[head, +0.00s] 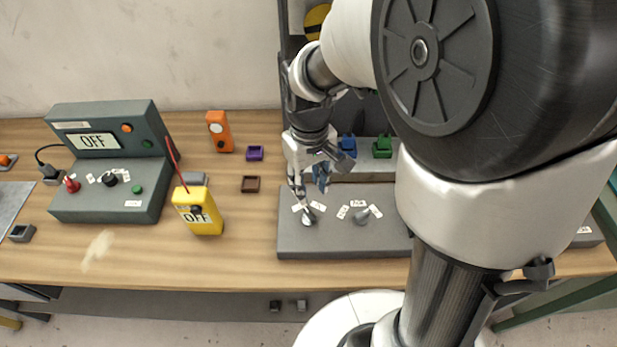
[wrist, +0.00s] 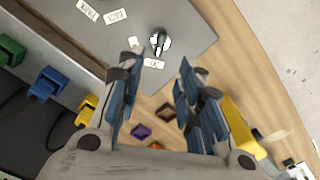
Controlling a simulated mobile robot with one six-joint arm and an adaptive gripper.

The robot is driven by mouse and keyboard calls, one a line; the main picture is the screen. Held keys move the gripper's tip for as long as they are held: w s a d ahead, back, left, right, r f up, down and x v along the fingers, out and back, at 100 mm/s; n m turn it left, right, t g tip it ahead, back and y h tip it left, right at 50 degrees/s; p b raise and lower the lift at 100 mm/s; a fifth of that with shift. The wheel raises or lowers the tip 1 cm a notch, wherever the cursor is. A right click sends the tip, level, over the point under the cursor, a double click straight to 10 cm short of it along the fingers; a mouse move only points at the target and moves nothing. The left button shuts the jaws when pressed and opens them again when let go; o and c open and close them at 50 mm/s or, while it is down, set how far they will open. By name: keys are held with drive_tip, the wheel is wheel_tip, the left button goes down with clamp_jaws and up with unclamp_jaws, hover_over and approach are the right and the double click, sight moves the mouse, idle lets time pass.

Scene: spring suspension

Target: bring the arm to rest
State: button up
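My gripper (head: 308,182) hangs over the left part of the grey panel (head: 340,243) in the head view, with its fingers pointing down. In the wrist view my gripper (wrist: 162,72) has its two blue-padded fingers apart, and nothing shows held between them. A metal knob (wrist: 159,42) lies just beyond the fingertips there, apart from them as far as I can see. The same knob (head: 309,217) shows below the fingers in the head view, among white labels. A second knob (head: 361,217) stands to its right.
A blue block (head: 347,144) and a green block (head: 382,147) sit behind the panel. A green console (head: 108,165) stands farther left.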

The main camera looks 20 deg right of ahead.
drive_tip(key=shift+r, duration=0.35)
drive_tip(key=s+r+m+t, duration=0.2)
drive_tip(key=s+r+t, duration=0.2)
drive_tip(key=s+r, duration=0.7)
drive_tip(key=s, duration=0.4)
drive_tip(key=shift+r+m+t, duration=0.25)
drive_tip(key=shift+m+t, duration=0.05)
idle(0.4)
